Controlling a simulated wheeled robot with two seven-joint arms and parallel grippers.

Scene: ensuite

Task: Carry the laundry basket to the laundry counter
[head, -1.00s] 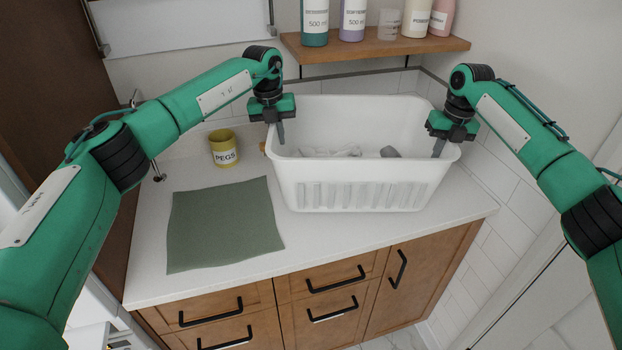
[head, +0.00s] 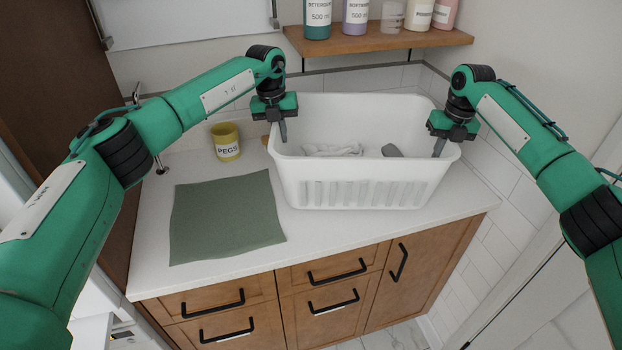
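The white laundry basket (head: 362,187) is upright over the right part of the white laundry counter (head: 225,276). Its base looks at or very close to the countertop; I cannot tell if it touches. Pale cloth (head: 333,150) and a grey item (head: 391,151) lie inside. My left gripper (head: 283,130) is at the basket's left rim, with a finger showing inside the wall. My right gripper (head: 439,146) is at the right rim in the same way. Both look shut on the rim; the outer fingers are hidden.
A green mat (head: 225,217) lies on the counter left of the basket. A yellow pegs tin (head: 226,142) stands behind it. A small brown item (head: 265,141) is partly hidden by the basket. A wooden shelf (head: 385,44) with several bottles hangs above. A tiled wall is at right.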

